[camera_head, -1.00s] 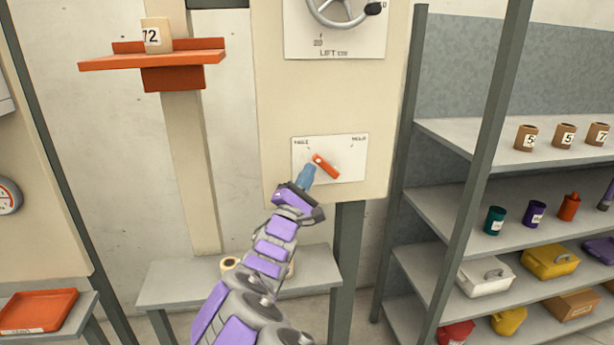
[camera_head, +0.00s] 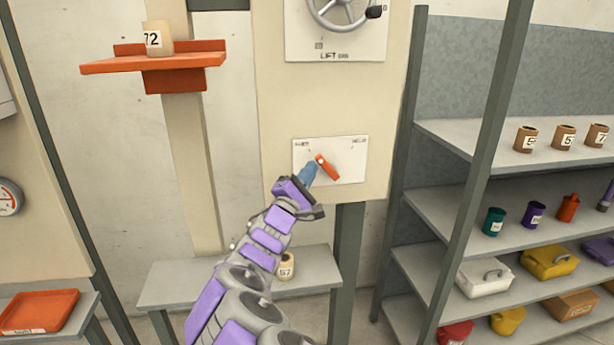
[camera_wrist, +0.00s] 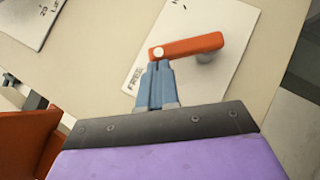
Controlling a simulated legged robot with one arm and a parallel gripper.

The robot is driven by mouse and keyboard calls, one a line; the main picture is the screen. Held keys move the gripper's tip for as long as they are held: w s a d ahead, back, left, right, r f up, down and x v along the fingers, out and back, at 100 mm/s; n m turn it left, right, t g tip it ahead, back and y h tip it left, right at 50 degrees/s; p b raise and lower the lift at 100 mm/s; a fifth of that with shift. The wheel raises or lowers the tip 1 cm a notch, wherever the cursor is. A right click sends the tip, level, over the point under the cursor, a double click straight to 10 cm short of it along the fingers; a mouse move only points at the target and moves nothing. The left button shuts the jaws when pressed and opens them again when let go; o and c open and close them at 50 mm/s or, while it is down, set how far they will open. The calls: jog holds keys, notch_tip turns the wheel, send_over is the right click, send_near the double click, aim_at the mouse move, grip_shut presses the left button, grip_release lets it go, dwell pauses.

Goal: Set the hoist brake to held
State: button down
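The hoist brake is an orange lever (camera_head: 329,167) on a white plate (camera_head: 350,173) on the cream panel. The plate's upper left mark reads like FREE and its upper right mark like HELD. The lever slants down to the right from its pale pivot. In the wrist view the lever (camera_wrist: 192,46) runs right from the pivot, with a grey knob under its far end. My gripper (camera_head: 312,168) is just left of the lever. Its blue fingertips (camera_wrist: 158,66) are together, right by the pivot end, with nothing seen between them. I cannot tell whether they touch the lever.
Above is a handwheel (camera_head: 342,12) on a plate marked LIFT. An orange shelf (camera_head: 190,62) holds a spool marked 72 at upper left. A low grey bench (camera_head: 190,285) with a spool marked 57 stands below. A loaded grey rack (camera_head: 455,140) stands right.

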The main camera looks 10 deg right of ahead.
aim_at(317, 159)
jog(key=r+m+g, duration=0.1)
jog(key=d+r+m+g+p, duration=0.1)
jog(key=m, duration=0.1)
jog(key=d+r+m+g+p, duration=0.1)
jog(key=m+g, duration=0.1)
jog(key=shift+r+y, duration=0.1)
jog(key=shift+y, duration=0.2)
jog(key=shift+d+r+m+g+y+p, duration=0.2)
jog(key=shift+d+m+g+y+p, duration=0.45)
jog(key=shift+d+m+y+p, duration=0.5)
jog(key=shift+d+r+m+g+y+p, duration=0.15)
jog(key=shift+d+m+g+y+p, duration=0.45)
jog(key=shift+d+m+y+p, duration=0.55)
jog(key=shift+d+r+m+g+y+p, duration=0.2)
jog(key=shift+d+m+g+y+p, duration=0.45)
jog(key=shift+d+m+y+p, duration=0.5)
